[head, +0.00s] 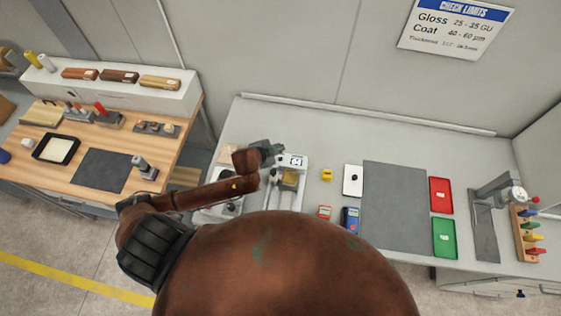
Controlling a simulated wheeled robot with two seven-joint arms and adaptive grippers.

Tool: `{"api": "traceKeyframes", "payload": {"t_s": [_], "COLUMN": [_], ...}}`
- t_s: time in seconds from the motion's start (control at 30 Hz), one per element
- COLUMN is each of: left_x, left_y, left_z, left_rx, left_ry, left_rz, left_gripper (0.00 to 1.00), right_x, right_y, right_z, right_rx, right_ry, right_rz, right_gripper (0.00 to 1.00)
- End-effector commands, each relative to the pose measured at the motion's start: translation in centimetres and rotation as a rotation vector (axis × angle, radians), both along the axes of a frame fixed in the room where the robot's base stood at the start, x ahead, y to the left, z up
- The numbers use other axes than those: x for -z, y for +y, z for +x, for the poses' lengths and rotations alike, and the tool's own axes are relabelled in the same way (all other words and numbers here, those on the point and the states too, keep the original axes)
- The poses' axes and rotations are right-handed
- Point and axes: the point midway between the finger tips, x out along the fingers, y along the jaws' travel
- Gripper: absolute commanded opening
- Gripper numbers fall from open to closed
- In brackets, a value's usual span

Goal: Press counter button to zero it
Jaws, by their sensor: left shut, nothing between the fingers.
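The white roller coater (301,177) stands on the grey bench. A small counter display (294,161) with dark digits is at its top. My left gripper (277,148) is shut and empty, at the upper left edge of the display, very close to it. I cannot tell whether the fingertips touch the machine. The counter button is not distinguishable; it may be hidden by the gripper. My left arm covers part of the machine's left side. My right gripper is not in view.
A yellow device (327,175), a white pad (353,180) and a blue meter (350,218) lie right of the machine. Further right are a grey mat (395,210), red tray (441,195) and green tray (444,238). A wooden table (150,185) stands left.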

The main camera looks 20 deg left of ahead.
Motion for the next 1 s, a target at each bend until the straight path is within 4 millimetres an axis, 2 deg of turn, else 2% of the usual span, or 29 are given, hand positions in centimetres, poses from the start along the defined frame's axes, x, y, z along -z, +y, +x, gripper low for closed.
{"api": "traceKeyframes", "payload": {"t_s": [0.03,0.27,0.5,1.0], "left_x": [1.2,3.8,5.5,5.6], "left_y": [0.0,0.0,0.0,0.0], "left_z": [0.0,0.0,0.0,0.0], "left_rx": [-0.001,-0.001,0.000,0.000], "left_ry": [-0.001,0.000,0.000,0.000], "left_rz": [0.000,-0.001,-0.001,-0.001], "left_gripper": [0.00,0.00,0.00,0.00], "right_x": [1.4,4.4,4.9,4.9], "right_y": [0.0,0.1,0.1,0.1], "right_z": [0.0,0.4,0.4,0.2], "right_rx": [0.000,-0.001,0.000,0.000], "right_ry": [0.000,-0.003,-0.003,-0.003], "right_rz": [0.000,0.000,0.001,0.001], "right_gripper": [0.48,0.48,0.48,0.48]}}
